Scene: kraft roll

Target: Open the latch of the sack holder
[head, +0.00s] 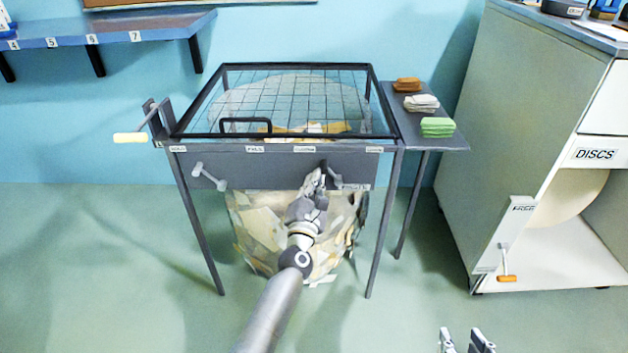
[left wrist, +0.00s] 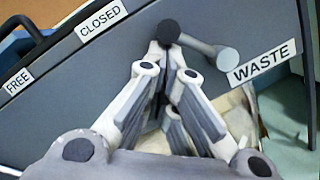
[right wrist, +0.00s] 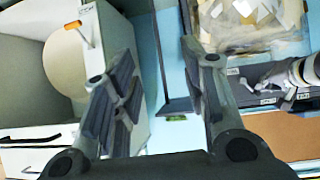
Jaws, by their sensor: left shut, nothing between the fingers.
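The sack holder (head: 290,168) is a dark frame with a grey front panel and a wire-grid lid (head: 285,95); a filled sack (head: 258,222) hangs below. A small grey lever (head: 208,178) is on the panel's left. Another lever on the right, apparently the latch, shows in the left wrist view (left wrist: 205,45), between the CLOSED and WASTE labels. My left gripper (head: 318,176) is shut and empty, its tips (left wrist: 166,48) at the lever's dark end; contact cannot be told. My right gripper (head: 467,342) is open and empty, low at right; its fingers stand apart (right wrist: 160,85).
A side shelf (head: 450,142) carries brown, white and green stacks. A cabinet labelled DISCS (head: 540,120) stands at right, with an orange-handled lever (head: 507,278). A yellow-handled crank (head: 131,138) sticks out left of the holder. The floor in front is clear.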

